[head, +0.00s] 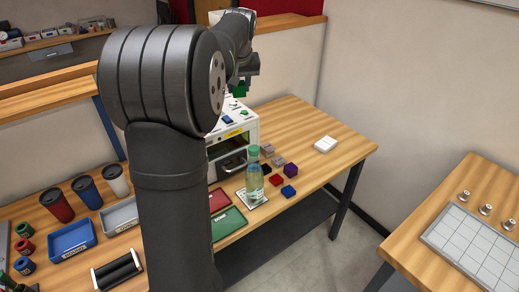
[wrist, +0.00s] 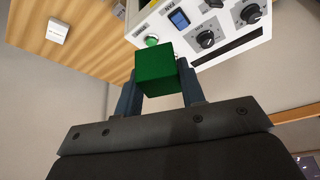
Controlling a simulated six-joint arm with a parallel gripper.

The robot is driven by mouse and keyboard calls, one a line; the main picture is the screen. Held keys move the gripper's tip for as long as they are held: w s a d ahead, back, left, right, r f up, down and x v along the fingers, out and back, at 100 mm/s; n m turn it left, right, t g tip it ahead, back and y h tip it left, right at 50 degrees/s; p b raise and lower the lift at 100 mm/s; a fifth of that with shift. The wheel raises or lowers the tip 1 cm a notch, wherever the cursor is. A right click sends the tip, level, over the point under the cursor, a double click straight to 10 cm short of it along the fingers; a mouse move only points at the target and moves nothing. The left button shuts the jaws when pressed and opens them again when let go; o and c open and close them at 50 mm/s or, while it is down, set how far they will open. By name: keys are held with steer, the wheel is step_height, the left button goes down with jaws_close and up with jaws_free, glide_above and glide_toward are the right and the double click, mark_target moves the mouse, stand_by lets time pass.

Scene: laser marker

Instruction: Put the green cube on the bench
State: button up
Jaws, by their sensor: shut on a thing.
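The green cube (wrist: 155,72) is between the two fingers of my gripper (wrist: 158,88) in the wrist view, and the gripper is shut on it. In the head view the cube (head: 239,89) shows small below my gripper (head: 241,80), held high beside the top of the white laser machine. The wooden bench (head: 318,165) runs below and to the right of it. The cube is apart from the bench top. Part of my arm hides the left part of the machine and bench in the head view.
The white machine (head: 247,129) with knobs stands on the bench. A bottle (head: 254,178), red cube (head: 276,180), blue cube (head: 289,191), purple block (head: 291,170) and white block (head: 325,144) stand there too. Green tray (head: 230,223) lies in front. The bench's right end is mostly clear.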

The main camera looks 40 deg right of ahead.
steer(key=s+d+f+m+g+h, duration=0.2)
steer(key=s+d+f+m, duration=0.6)
steer(key=s+d+f, duration=1.7)
glide_above(317, 168)
steer(key=a, duration=0.1)
steer(key=f, duration=0.4)
steer(key=shift+s+a+f, duration=0.15)
steer(key=shift+s+f, duration=0.15)
steer(key=shift+f, duration=2)
steer(key=shift+f, duration=0.1)
steer(key=o, duration=1.1)
